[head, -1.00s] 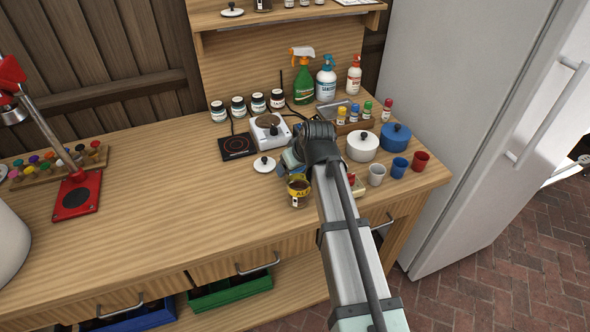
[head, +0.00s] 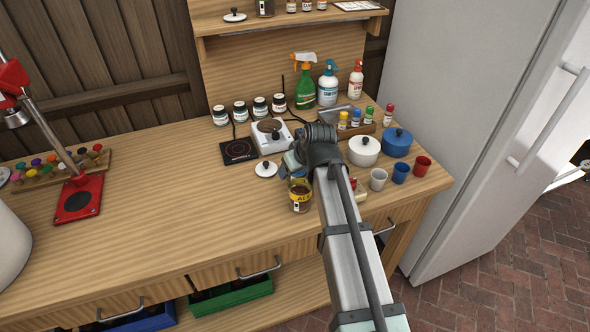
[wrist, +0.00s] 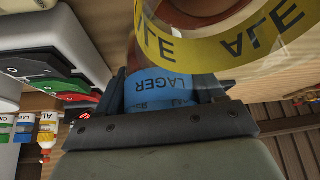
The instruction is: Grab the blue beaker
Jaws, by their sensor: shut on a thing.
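The blue beaker, a glass with a blue band marked LAGER (wrist: 160,90), sits between the two dark fingers of my gripper (wrist: 162,100) in the wrist view. My gripper is shut on it. In the head view my wrist and arm hide most of the gripper and the beaker. A beaker with a yellow ALE band (head: 300,196) and brown contents stands on the wooden bench (head: 150,220), just in front of my gripper. It fills the top of the wrist view (wrist: 230,50), very close to the blue beaker; whether they touch is unclear.
Right of my arm are a white pot (head: 363,151), a blue pot (head: 397,143), and grey (head: 378,179), blue (head: 401,173) and red (head: 422,166) cups. A loose white lid (head: 266,170) and a hotplate (head: 271,137) lie left. The bench's left middle is clear.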

